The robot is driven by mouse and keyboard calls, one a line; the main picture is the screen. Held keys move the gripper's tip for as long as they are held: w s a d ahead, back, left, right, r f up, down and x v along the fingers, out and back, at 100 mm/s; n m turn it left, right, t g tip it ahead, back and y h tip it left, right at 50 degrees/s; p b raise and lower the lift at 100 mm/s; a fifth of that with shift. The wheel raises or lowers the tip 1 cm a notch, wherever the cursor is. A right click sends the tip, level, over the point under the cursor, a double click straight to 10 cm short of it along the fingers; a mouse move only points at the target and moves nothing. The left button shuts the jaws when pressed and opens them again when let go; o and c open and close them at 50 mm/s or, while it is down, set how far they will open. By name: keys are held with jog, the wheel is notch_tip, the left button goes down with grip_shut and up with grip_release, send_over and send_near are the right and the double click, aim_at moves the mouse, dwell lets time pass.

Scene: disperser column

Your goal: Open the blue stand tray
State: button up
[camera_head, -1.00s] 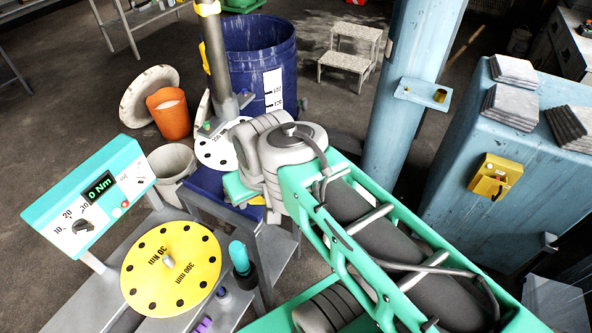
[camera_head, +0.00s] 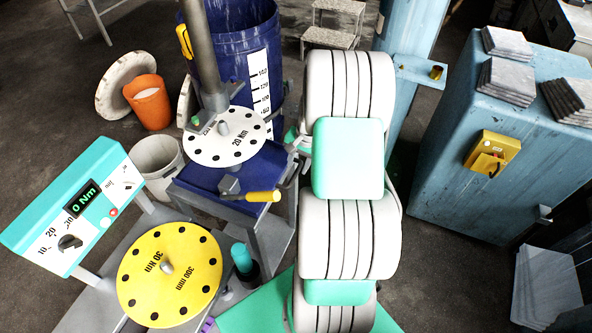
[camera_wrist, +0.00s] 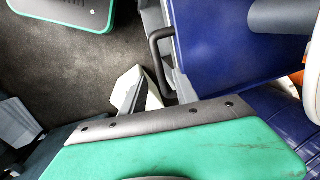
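The blue stand (camera_head: 195,178) is at the centre left of the head view, with a blue top on a grey frame. A white disc marked 20 Nm (camera_head: 226,140) and a yellow-handled lever (camera_head: 262,196) are on it. In the wrist view, its blue surface (camera_wrist: 225,50) fills the upper right. A dark curved handle (camera_wrist: 157,50) sticks out from its grey side. My gripper (camera_wrist: 142,92) shows partly in the wrist view, just below and left of the handle, apparently not around it. My arm hides it in the head view. Its opening is unclear. No opened tray shows.
A yellow disc (camera_head: 170,262) and a teal torque display (camera_head: 75,212) stand at the left front. A large blue barrel (camera_head: 250,50) is behind the stand. An orange bucket (camera_head: 150,104) and a grey bin (camera_head: 155,160) are to its left. A blue cabinet (camera_head: 470,130) is at the right.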

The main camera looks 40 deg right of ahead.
aim_at(295, 174)
jog(key=f, duration=0.4)
jog(key=shift+w+a+f+p, duration=0.15)
jog(key=shift+w+f+p, duration=0.1)
jog(key=shift+w+p, duration=0.1)
jog(key=shift+c, duration=0.5)
grip_shut()
dwell(0.5)
